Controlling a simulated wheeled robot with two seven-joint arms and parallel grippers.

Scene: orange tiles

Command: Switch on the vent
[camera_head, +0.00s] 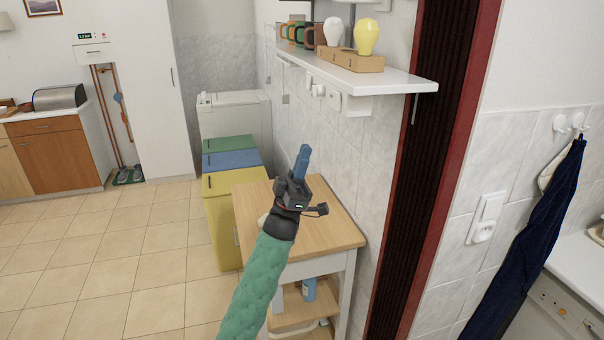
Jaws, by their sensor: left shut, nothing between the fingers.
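My left gripper (303,152) reaches in from the bottom on a green-sleeved arm, over the small wooden-topped table. Its blue fingers are together, pointing up, with nothing held. No vent can be made out for certain. A white wall plate with a switch and a socket (487,218) is on the tiled wall to the right, beyond the dark red door frame. Under the white shelf there are small white fittings (334,101) on the wall; whether one is a switch is too small to tell. The gripper is apart from all of these. My right gripper is out of view.
The table (335,230) stands against the wall. The white shelf (400,80) above carries bulbs and mugs. Yellow, blue and green bins (232,180) stand behind the table. A dark blue cloth (535,235) hangs at right. The tiled floor (110,260) at left is clear.

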